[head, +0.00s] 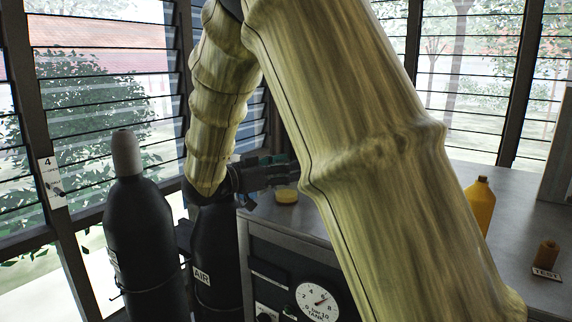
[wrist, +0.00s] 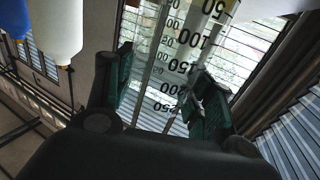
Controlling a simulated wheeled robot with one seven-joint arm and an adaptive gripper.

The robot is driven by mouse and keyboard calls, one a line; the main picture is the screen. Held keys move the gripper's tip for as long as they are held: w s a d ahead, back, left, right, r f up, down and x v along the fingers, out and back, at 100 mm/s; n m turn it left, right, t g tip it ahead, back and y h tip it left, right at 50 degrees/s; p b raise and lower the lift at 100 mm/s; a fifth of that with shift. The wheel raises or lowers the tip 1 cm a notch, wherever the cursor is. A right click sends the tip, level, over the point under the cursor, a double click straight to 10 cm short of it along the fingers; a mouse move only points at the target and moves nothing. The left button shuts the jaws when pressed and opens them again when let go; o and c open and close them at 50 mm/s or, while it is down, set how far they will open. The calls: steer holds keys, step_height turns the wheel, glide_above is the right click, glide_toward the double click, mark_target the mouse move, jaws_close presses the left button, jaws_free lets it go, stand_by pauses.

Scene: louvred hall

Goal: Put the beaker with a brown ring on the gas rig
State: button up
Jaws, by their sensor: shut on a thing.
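My gripper (head: 265,178) is at the end of my raised arm, above the far part of the grey worktop, and partly hidden by the arm. In the wrist view its green-padded fingers (wrist: 160,90) are shut on a clear beaker (wrist: 185,68) with black volume marks. Something pale yellow (head: 286,196) shows just below the fingers in the head view, seemingly the beaker's contents. I cannot make out a brown ring. A dark cabinet with a round gauge (head: 317,300) marked TANK stands under the worktop; I cannot tell whether this is the gas rig.
Two dark gas cylinders stand at the left, one grey-capped (head: 137,225) and one labelled AIR (head: 215,250). A yellow bottle (head: 480,205) and a brown piece (head: 546,255) by a TEST label stand on the worktop (head: 515,215) at the right. Louvred windows (head: 95,110) close off the back.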

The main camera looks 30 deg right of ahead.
steer(key=shift+f, duration=0.15)
steer(key=o, duration=1.1)
steer(key=shift+o, duration=0.2)
steer(key=a+b, duration=0.4)
steer(key=a, duration=0.8)
steer(key=shift+r+b, duration=0.2)
steer(key=shift+b, duration=0.1)
